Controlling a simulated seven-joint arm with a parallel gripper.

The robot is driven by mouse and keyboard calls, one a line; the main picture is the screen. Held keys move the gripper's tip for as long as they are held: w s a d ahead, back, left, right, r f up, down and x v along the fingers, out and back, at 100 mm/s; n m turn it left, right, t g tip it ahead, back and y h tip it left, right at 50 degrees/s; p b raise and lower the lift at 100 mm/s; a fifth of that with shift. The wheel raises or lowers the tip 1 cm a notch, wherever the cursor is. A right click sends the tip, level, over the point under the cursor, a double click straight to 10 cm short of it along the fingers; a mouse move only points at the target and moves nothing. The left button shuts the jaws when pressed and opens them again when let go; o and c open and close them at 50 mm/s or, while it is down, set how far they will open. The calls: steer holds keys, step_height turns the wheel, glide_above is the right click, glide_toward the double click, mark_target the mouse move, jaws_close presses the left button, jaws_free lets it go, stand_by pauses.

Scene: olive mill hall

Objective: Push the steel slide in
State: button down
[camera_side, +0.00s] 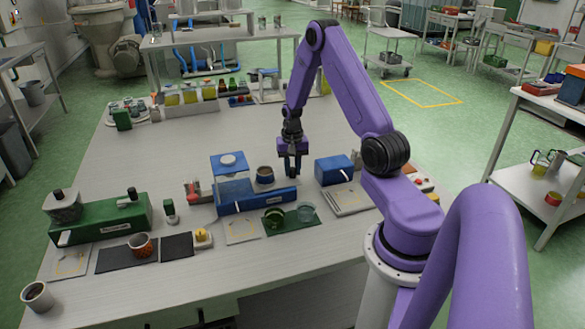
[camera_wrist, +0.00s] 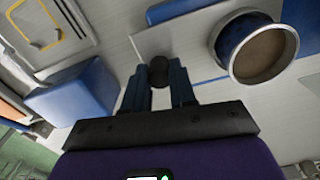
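A pale steel plate (camera_wrist: 180,38), which looks like the slide, lies beside a blue body in the wrist view. A dark round knob (camera_wrist: 160,68) shows at its end. My gripper (camera_wrist: 160,80) has one finger on each side of the knob; whether they touch it is unclear. In the side view my gripper (camera_side: 293,173) points down at the right end of the blue machine (camera_side: 257,198). The slide is hidden there behind my fingers and the machine. A blue cup with a metal rim (camera_wrist: 264,50) stands close to the plate.
A blue box (camera_side: 335,169) stands right of my gripper, beside a pale panel with yellow marking (camera_side: 350,201). A green mat (camera_side: 290,222) with round glass items lies in front of the blue machine. A green machine (camera_side: 100,217) stands left. The table behind is mostly clear.

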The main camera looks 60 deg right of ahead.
mark_target(270, 171)
steer(key=w+a, duration=0.5)
steer(key=shift+w+a, duration=0.2)
steer(key=shift+w, duration=0.05)
steer(key=c, duration=0.9)
jaws_free()
steer(key=shift+r, duration=0.1)
step_height(270, 171, up, 17)
steer(key=shift+r, duration=0.15)
